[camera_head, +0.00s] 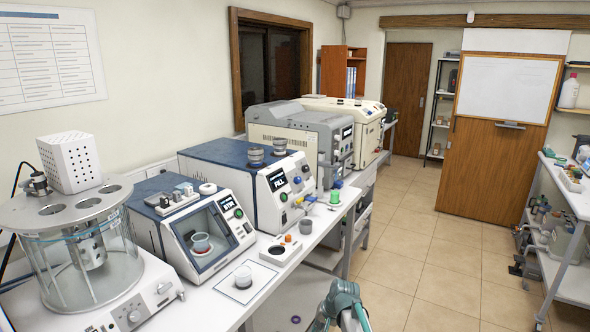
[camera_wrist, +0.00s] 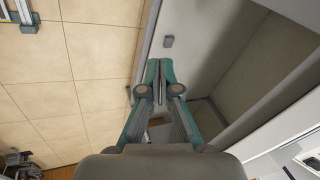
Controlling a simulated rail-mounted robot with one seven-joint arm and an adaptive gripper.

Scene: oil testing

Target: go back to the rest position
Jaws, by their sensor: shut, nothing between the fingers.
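My gripper (camera_wrist: 160,75) is shut and empty in the wrist view, with its two teal fingers together. Behind the fingertips are the tiled floor and a grey panel beneath the bench. In the head view part of my teal arm (camera_head: 341,300) shows at the bottom edge, in front of the bench edge. The fingertips cannot be made out there. Nothing touches the gripper in the wrist view.
A white bench (camera_head: 215,307) runs along the left wall. It carries a glass bath (camera_head: 85,270), a STIR machine (camera_head: 195,235), a FILL machine (camera_head: 255,185) and a small cup (camera_head: 243,277). The tiled floor (camera_head: 425,270) to the right is clear. A shelf (camera_head: 575,200) stands at far right.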

